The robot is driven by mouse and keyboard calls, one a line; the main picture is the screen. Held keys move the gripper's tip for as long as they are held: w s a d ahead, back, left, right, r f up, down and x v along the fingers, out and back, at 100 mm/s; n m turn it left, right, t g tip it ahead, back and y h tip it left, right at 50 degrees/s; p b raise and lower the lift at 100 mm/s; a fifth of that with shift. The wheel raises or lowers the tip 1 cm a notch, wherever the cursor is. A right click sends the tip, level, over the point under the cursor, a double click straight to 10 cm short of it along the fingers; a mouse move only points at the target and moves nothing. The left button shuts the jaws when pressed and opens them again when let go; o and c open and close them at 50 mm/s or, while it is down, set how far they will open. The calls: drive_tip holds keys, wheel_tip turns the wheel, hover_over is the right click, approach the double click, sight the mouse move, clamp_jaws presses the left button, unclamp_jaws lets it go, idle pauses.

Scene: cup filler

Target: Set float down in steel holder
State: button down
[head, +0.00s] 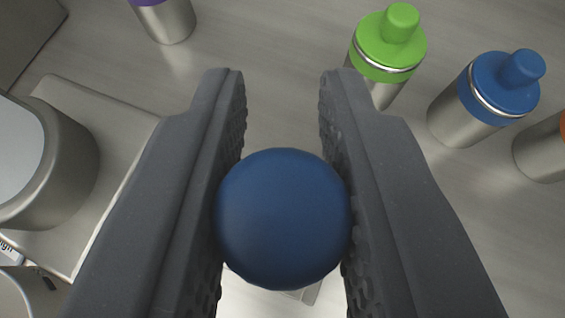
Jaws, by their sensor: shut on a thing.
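My gripper (282,80) is shut on a round, dark blue thing (283,218), which I take to be the float. It sits between the two dark ridged fingers and hides most of what lies below it. A pale surface and a small grey edge show just under it. Several steel cylinders stand beyond the fingers: one with a green knobbed top (390,45), one with a blue knobbed top (498,85), and others cut by the frame edges. I cannot tell which steel thing is the holder; an empty one may be hidden.
A wide grey metal cylinder (75,165) stands on a light plate (100,112) at the left. A rounded rim (12,295) shows at the lower left. A steel cylinder with a purple top (168,22) stands at the top. The grey surface between the fingertips is bare.

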drive_tip(key=shift+f, duration=0.25)
drive_tip(key=c, duration=1.3)
unclamp_jaws()
drive_tip(key=shift+r, duration=0.2)
drive_tip(key=v, duration=1.2)
drive_tip(key=shift+f+p, duration=0.1)
drive_tip(key=shift+p, duration=0.25)
